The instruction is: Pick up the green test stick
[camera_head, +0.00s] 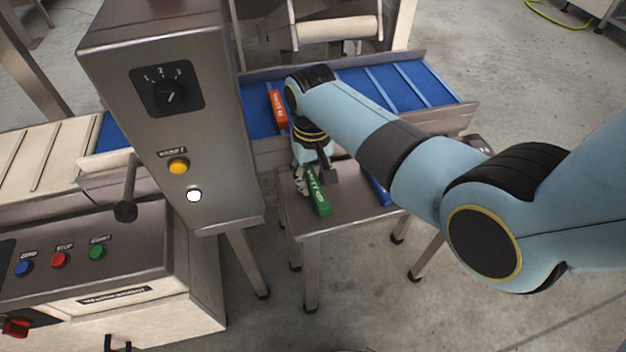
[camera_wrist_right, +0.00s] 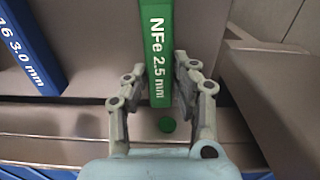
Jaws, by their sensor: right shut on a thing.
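The green test stick (camera_head: 319,196) lies at the small steel table by the machine, its near end toward the table's front edge. In the wrist view the green stick (camera_wrist_right: 157,40) shows white "NFe 2.5 mm" lettering. My right gripper (camera_head: 312,181) is shut on it, with a finger on each side of the stick (camera_wrist_right: 158,78) in the wrist view. Whether the stick touches the table top is hard to tell. My left gripper is not in view.
A blue stick (camera_head: 377,190) lies on the small table (camera_head: 348,207), right of the green one. A red-orange stick (camera_head: 278,109) is on the blue conveyor (camera_head: 405,85) behind. The steel machine cabinet (camera_head: 165,75) stands close at left.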

